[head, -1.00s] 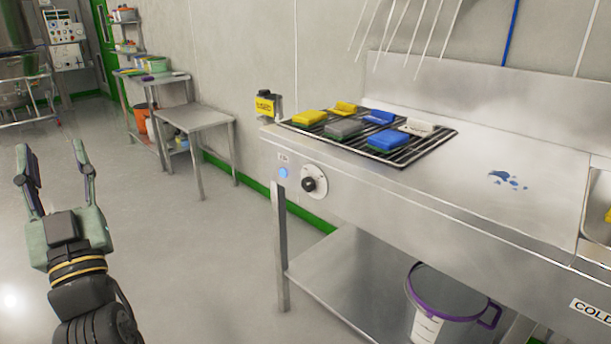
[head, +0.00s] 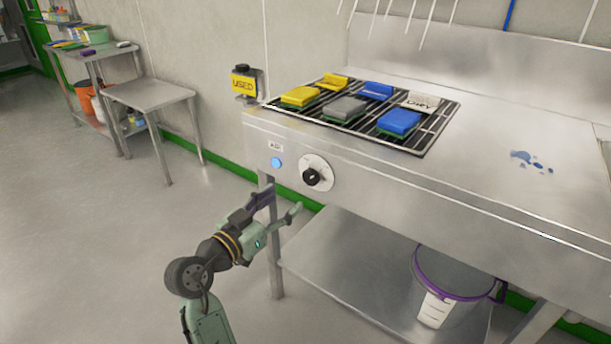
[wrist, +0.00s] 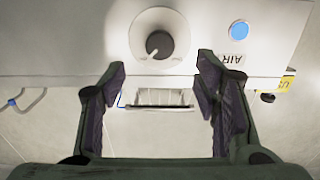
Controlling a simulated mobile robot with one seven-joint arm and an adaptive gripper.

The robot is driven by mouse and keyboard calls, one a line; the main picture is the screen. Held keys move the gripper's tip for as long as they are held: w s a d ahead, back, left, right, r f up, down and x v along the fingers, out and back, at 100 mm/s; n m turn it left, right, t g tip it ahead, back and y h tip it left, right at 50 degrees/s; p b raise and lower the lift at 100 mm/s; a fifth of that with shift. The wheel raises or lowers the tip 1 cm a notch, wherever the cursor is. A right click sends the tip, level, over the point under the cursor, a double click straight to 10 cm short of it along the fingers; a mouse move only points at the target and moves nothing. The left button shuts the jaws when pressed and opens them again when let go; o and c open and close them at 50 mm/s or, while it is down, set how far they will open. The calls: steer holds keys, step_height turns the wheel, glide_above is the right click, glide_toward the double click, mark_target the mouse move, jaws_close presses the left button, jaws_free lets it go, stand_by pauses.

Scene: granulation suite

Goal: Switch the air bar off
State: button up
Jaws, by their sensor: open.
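A black rotary knob (head: 312,177) on a round white dial plate is set in the steel front panel, right of a lit blue indicator (head: 277,162) with a small label above it. In the wrist view the knob (wrist: 159,44) shows upside down, with the blue light (wrist: 239,30) and the "AIR" label to its right. My gripper (head: 282,203) is open and empty, below and left of the knob in the head view. In the wrist view its two fingers (wrist: 160,85) are apart, with the knob beyond them and not touched.
A black rack (head: 360,117) on the counter holds several yellow, blue and grey sponges and a "DRY" sign. A yellow "USED" holder (head: 244,83) is at the counter's left corner. A purple-rimmed bucket (head: 455,285) stands on the lower shelf. The floor at left is clear.

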mark_target(309, 179)
steer(key=p+x, duration=0.2)
steer(key=x, duration=0.8)
steer(key=shift+w+d, duration=0.1)
steer(key=c, duration=1.1)
steer(key=shift+c, duration=0.2)
